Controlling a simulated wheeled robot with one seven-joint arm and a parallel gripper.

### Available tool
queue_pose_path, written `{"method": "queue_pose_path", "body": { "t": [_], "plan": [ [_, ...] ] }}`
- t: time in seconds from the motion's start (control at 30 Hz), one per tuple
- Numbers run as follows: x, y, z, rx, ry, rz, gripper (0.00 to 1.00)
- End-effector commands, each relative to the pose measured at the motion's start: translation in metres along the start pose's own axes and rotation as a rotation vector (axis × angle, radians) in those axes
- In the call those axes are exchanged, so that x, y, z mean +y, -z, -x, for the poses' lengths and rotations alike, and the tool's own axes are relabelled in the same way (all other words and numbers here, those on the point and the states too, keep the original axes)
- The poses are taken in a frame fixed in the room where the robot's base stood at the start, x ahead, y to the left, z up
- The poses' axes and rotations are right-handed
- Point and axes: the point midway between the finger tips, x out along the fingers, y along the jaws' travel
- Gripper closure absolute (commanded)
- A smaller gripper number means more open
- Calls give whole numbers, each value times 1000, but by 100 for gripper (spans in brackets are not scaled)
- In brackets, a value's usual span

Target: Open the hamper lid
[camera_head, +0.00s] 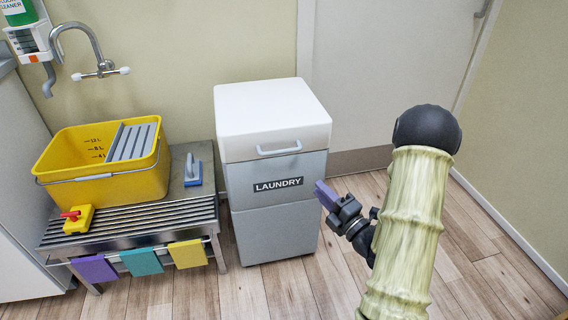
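The laundry hamper (275,218) stands on the floor in the middle of the view, a grey box with a "LAUNDRY" label. Its white lid (265,108) is closed on top. A pale handle (279,148) sticks out from the lid's front. My gripper (322,192) is to the right of the hamper and lower in the picture than the handle, with its purple fingers toward the hamper's right side. It does not touch the handle. I cannot tell whether its fingers are apart.
A slatted metal bench (140,222) with a yellow bucket (105,180) stands left of the hamper. A wall tap (98,68) is above the bucket. A grey door (400,70) is behind on the right. The wooden floor at the right is clear.

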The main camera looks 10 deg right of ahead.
Motion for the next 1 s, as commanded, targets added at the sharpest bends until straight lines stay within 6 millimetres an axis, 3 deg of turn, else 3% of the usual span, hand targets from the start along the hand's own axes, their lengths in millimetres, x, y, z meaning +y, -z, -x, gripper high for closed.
{"method": "queue_pose_path", "body": {
  "t": [0.47,1.0],
  "plan": [
    [1,0,-10,1,-3,3,78],
    [1,0,-98,1,-5,3,78]
  ]
}}
